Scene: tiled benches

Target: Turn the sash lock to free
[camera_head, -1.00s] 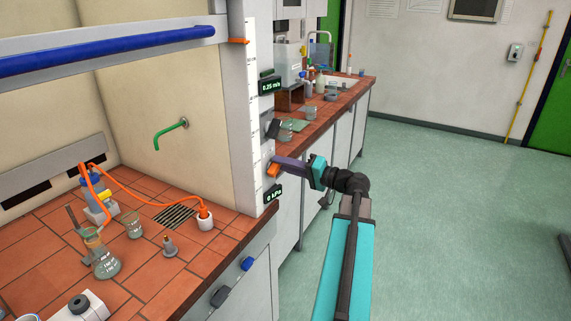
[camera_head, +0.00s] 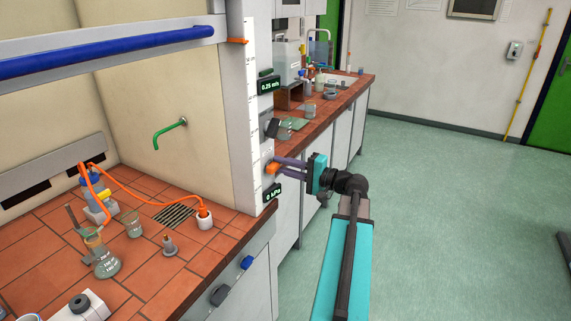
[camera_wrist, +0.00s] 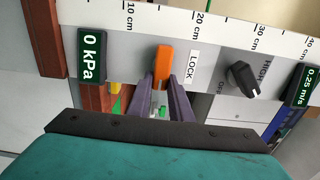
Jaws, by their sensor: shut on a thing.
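The sash lock is an orange lever (camera_head: 271,168) on the white post at the edge of the fume cupboard. In the wrist view the orange lever (camera_wrist: 163,62) stands beside a white LOCK label (camera_wrist: 191,67). My gripper (camera_head: 279,167) reaches it from the right. In the wrist view my gripper's two purple fingers (camera_wrist: 161,84) lie on either side of the lever's near end, shut on it. The tips partly hide that end. Green marks show between the fingers.
A black knob (camera_wrist: 240,79) marked HIGH and OFF sits right of the lock. A 0 kPa display (camera_wrist: 92,55) is on its left. The tiled bench (camera_head: 60,235) holds glassware and an orange hose. Open floor (camera_head: 450,220) lies right of my arm.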

